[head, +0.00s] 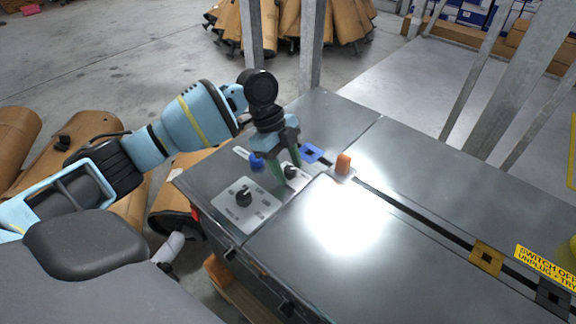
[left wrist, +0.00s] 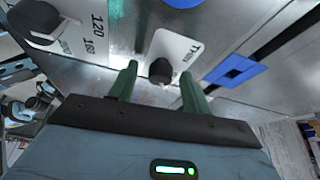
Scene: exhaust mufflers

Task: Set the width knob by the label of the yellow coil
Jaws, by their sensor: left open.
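My left gripper (head: 284,176) points down over the machine top, its green fingers open. In the left wrist view the open fingers (left wrist: 157,88) stand on either side of a small black knob (left wrist: 160,70) on a light plate with partly readable lettering; I cannot tell if they touch it. A larger black knob (head: 243,197) sits on a marked plate nearer the front-left corner. It also shows in the left wrist view (left wrist: 32,18), with 120 and 160 printed beside it. No yellow coil or its label is clearly in view. My right gripper is out of view.
A blue knob (head: 257,161), a blue square piece (head: 311,153) and an orange block (head: 343,163) stand close to the gripper. A yellow warning sign (head: 546,266) lies at right. Brown cylinders (head: 90,128) lie beside the machine. The glossy middle top is clear.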

